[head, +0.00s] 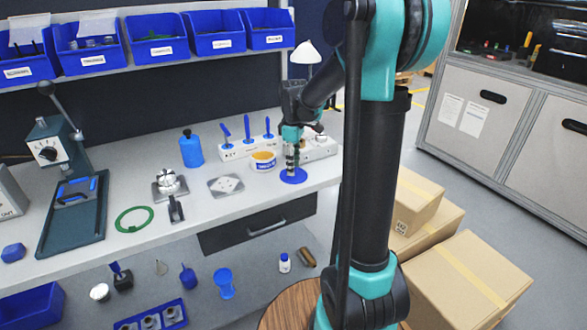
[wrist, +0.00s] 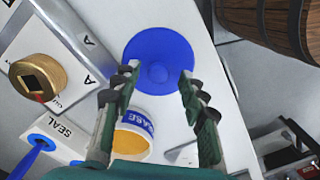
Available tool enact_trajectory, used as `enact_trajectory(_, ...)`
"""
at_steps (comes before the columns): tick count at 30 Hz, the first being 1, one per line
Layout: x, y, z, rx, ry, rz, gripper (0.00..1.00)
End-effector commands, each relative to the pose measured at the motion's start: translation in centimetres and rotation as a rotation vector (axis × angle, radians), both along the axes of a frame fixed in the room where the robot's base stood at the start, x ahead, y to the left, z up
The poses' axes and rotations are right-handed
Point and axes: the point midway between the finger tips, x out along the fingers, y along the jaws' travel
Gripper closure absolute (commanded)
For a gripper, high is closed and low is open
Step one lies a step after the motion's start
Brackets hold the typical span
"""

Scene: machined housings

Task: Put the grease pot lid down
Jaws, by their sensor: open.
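The grease pot lid (head: 293,176) is a flat blue disc lying on the light bench top near its front edge, at the right. In the wrist view the lid (wrist: 158,48) shows a small round knob in its middle. My gripper (head: 291,166) is open just over the lid. In the wrist view the fingertips of my gripper (wrist: 158,72) stand apart on either side of the knob; whether they touch it I cannot tell. The grease pot (head: 263,161), white with a blue label and yellow grease, stands open left of the lid; it also shows in the wrist view (wrist: 132,141).
A white block with blue-handled tools (head: 240,150) stands behind the pot. A blue bottle (head: 191,150), a square metal plate (head: 226,185) and a green ring (head: 134,219) lie further left. Cardboard boxes (head: 465,280) stand on the floor at the right.

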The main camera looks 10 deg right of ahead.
Motion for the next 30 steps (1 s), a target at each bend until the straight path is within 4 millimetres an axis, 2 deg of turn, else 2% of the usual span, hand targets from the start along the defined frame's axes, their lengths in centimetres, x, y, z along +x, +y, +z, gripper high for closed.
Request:
enact_trajectory(12,0.0,0.0,8.0,0.0,0.0,0.0,0.57)
enact_trajectory(19,0.0,0.0,10.2,0.0,0.0,-0.002,0.57)
enact_trajectory(22,-0.8,-0.3,9.7,0.002,-0.014,-0.041,0.57)
enact_trajectory(25,-3.0,-0.9,7.7,0.008,-0.053,-0.16,0.57)
enact_trajectory(29,-8.0,-2.1,3.2,0.036,-0.137,-0.415,0.57)
enact_trajectory(30,-9.8,-2.4,1.6,0.05,-0.165,-0.502,0.57)
